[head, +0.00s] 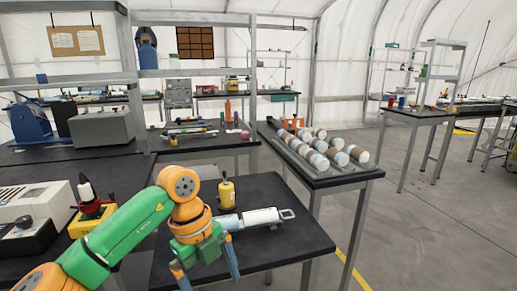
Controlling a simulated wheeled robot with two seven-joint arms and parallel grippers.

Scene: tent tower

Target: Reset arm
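My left arm comes in from the left, green and orange. Its gripper (208,276) points down over the near black table (300,243). Its two fingers are spread wide apart, and I see nothing between them. Behind the gripper, a white and grey cylindrical tool (262,217) with a loop at its right end lies on the table. The gripper's wrist hides the tool's left end. A small yellow bottle (227,194) with a dark top stands just behind the tool. My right gripper is not in view.
A rack of several white and brown cylinders (318,150) stands on the table behind and to the right. A grey-white machine (38,205) and a yellow-based device (90,212) are at the left. The near table's right part is bare. Open floor (430,235) lies to the right.

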